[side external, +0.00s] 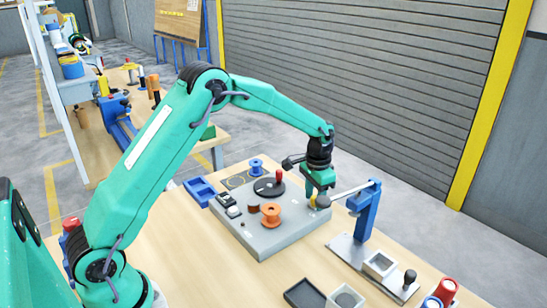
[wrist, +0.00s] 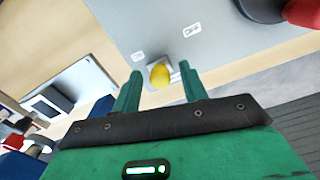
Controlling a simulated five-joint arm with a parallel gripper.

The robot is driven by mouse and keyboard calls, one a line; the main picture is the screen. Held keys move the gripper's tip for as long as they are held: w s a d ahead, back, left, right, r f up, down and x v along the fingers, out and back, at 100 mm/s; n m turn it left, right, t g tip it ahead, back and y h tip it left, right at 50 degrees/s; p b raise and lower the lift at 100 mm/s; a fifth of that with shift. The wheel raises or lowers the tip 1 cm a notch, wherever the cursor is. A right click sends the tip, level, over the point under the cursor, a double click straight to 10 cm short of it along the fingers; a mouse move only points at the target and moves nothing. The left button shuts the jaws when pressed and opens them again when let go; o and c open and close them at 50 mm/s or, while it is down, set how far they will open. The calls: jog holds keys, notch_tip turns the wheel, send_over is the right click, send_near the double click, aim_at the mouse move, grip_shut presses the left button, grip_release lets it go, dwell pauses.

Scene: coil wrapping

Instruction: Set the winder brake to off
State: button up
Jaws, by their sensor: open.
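The winder brake shows in the wrist view as a yellow knob (wrist: 160,76) on a small pale mount at the edge of the grey winder plate (wrist: 215,20). Two white labels are on the plate; the right one reads OFF (wrist: 192,31), the left one (wrist: 138,57) is too small to read surely. Which label the brake points at I cannot tell. My gripper (wrist: 160,72) is open, with one finger on each side of the knob and gaps visible. In the side view my gripper (side external: 318,196) is low at the plate's right corner, by the yellow knob (side external: 323,201).
A blue post (side external: 365,210) with a rod reaching toward my gripper stands close at right. Trays (side external: 304,294) lie in front.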

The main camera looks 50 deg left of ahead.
aim_at(305, 201)
grip_shut()
jog(key=shift+a, duration=1.9)
grip_release()
jog(key=shift+r, duration=0.1)
notch_tip(305, 201, up, 8)
